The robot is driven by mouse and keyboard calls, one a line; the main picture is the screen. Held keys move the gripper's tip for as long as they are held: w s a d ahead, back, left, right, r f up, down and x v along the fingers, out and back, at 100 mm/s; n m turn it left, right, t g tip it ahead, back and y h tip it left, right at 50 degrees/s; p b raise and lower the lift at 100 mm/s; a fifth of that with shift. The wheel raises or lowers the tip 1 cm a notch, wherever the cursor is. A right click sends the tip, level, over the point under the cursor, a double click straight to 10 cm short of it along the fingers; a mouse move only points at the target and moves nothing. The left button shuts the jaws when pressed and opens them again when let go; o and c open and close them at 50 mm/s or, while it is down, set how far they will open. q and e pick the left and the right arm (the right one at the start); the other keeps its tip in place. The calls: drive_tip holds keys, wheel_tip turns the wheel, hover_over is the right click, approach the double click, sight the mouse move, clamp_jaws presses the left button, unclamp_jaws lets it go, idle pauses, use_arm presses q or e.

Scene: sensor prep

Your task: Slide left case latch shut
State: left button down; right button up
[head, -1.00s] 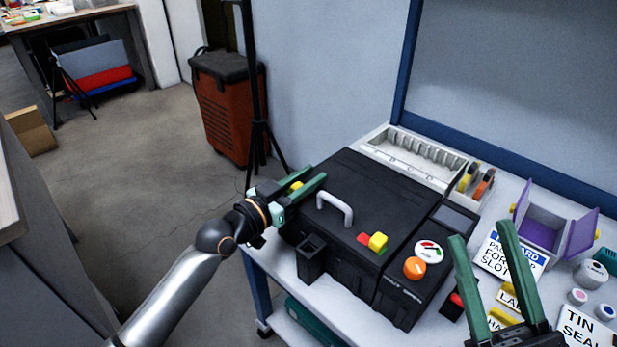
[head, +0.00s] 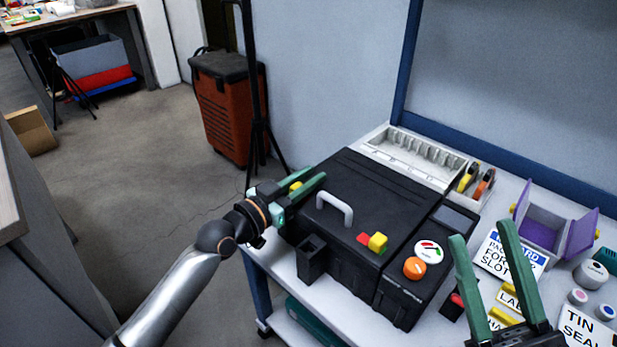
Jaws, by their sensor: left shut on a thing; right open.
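The black case (head: 340,225) stands closed on the white bench, with a grey handle (head: 335,206) on its lid. A yellow latch (head: 378,242) with a red patch (head: 362,238) beside it sits at the lid's right front. Another yellow latch piece (head: 296,186) shows at the case's left edge, between my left gripper's fingers. My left gripper (head: 305,186) is shut on this left latch, its green fingers reaching over the lid's left edge; the fingers partly hide the latch. My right gripper (head: 482,282) is open and empty at the lower right, in front of the labels.
A unit with an orange knob (head: 414,268) and a gauge adjoins the case's right side. A slotted white tray (head: 412,160) lies behind. A purple-sided box (head: 548,225), label cards (head: 508,256) and small tins crowd the right.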

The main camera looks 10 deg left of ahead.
idle(0.4)
use_arm(q)
drive_tip(key=shift+s+d+r+p, duration=0.15)
drive_tip(key=shift+s+d+p, duration=0.2)
drive_tip(key=shift+p, duration=0.4)
drive_tip(key=shift+d, duration=0.25)
drive_tip(key=shift+s, duration=0.1)
drive_tip(key=shift+d+f, duration=0.1)
drive_tip(key=shift+f, duration=0.1)
drive_tip(key=c, duration=0.7)
unclamp_jaws()
